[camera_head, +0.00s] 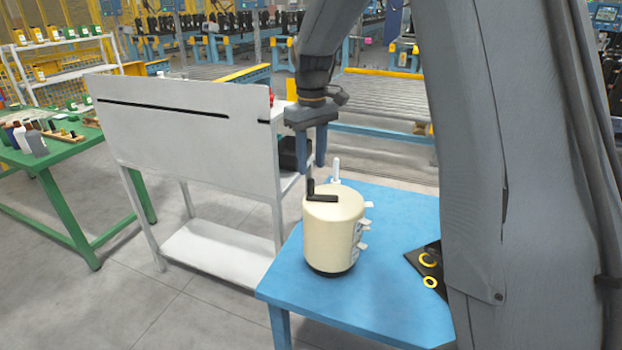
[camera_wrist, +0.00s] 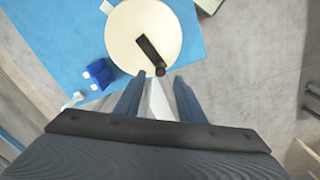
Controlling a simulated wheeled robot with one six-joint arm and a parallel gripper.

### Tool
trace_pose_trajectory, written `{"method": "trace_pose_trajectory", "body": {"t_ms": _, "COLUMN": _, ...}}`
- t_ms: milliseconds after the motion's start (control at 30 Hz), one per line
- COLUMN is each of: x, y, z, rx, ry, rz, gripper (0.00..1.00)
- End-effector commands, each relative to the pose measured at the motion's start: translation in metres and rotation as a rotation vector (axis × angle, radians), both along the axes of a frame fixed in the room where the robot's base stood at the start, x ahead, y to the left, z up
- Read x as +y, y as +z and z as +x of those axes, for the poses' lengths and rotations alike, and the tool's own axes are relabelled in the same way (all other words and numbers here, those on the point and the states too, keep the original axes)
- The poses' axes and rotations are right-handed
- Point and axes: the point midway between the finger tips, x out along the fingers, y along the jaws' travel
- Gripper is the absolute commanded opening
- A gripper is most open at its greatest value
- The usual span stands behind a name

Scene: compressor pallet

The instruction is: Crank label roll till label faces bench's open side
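The label roll (camera_head: 328,238) is a cream upright cylinder on the blue bench (camera_head: 380,310). White tabs stick out from its right side, and a pale marked patch, perhaps the label (camera_head: 357,232), shows there edge-on. A black crank (camera_head: 322,197) lies across the top, with its upright knob at the left rim. The crank also shows in the wrist view (camera_wrist: 150,50), its knob end nearest my fingers. My gripper (camera_head: 311,162) is above the knob, fingers pointing down. In the wrist view my gripper (camera_wrist: 158,80) is open, its fingers apart and nothing held between them.
A white upright post (camera_head: 336,170) stands behind the roll. A dark mat with yellow rings (camera_head: 428,260) lies to the right. A white panelled stand (camera_head: 190,130) is left of the bench, and a green table (camera_head: 60,155) with bottles is farther left. The bench front is clear.

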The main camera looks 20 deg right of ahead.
Motion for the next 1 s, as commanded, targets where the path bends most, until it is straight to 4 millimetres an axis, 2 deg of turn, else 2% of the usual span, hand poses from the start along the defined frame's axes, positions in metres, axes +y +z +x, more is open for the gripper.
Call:
{"method": "trace_pose_trajectory", "body": {"t_ms": 500, "x": 0.002, "y": -0.067, "z": -0.001, "rx": 0.002, "ry": 0.003, "rz": 0.0, "gripper": 0.36}}
{"method": "trace_pose_trajectory", "body": {"t_ms": 867, "x": 0.002, "y": -0.075, "z": 0.0, "rx": -0.001, "ry": 0.002, "rz": -0.001, "gripper": 0.36}}
{"method": "trace_pose_trajectory", "body": {"t_ms": 900, "x": 0.002, "y": -0.075, "z": 0.0, "rx": -0.001, "ry": 0.002, "rz": -0.001, "gripper": 0.34}}
{"method": "trace_pose_trajectory", "body": {"t_ms": 1000, "x": 0.002, "y": -0.075, "z": 0.0, "rx": -0.001, "ry": 0.002, "rz": -0.001, "gripper": 0.17}}
